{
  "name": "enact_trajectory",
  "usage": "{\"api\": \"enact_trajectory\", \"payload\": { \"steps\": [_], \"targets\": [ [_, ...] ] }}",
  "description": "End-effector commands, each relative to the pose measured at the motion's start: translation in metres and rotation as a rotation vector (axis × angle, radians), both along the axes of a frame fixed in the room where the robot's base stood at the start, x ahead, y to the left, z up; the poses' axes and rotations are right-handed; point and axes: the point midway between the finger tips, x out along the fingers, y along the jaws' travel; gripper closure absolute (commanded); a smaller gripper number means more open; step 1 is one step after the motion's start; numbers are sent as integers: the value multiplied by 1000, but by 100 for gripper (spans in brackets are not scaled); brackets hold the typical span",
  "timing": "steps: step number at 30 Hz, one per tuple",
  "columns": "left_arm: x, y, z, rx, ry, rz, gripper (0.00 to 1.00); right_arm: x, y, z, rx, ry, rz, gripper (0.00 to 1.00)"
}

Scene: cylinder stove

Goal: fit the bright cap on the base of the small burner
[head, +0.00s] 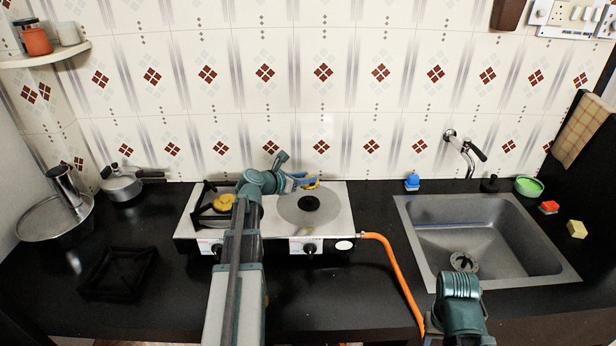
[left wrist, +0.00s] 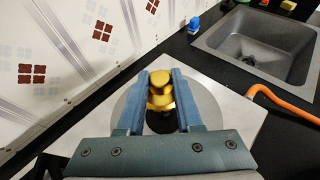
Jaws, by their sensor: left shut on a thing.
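The bright yellow cap (head: 312,185) is held between the fingertips of my left gripper (head: 303,182), above the back part of the right burner plate on the stove. In the left wrist view the stepped cap (left wrist: 160,88) sits between the two blue fingers. The dark round base of the small burner (head: 309,203) lies in the middle of the grey plate (head: 290,212), in front of and below the cap in the head view. In the left wrist view the base (left wrist: 160,123) shows just below the cap, partly covered by it. My right gripper is not visible.
The left burner carries a yellow cap (head: 223,203) inside a black pan support (head: 208,190). A loose pan support (head: 120,272) lies on the counter at left. An orange hose (head: 397,268) runs from the stove's right side. A sink (head: 410,215) lies further right.

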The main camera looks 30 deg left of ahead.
Motion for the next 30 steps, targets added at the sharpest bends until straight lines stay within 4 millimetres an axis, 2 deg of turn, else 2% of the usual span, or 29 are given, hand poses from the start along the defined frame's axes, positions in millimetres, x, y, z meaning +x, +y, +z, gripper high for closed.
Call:
{"api": "enact_trajectory", "payload": {
  "steps": [11, 24, 30],
  "targets": [
    [0, 0, -10, 0, 0, 0, 100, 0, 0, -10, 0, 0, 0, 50],
    [0, 0, -49, 0, -1, 0, 100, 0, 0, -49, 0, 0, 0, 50],
    [0, 0, -58, 0, -1, 0, 100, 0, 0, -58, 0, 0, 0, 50]
  ]
}}
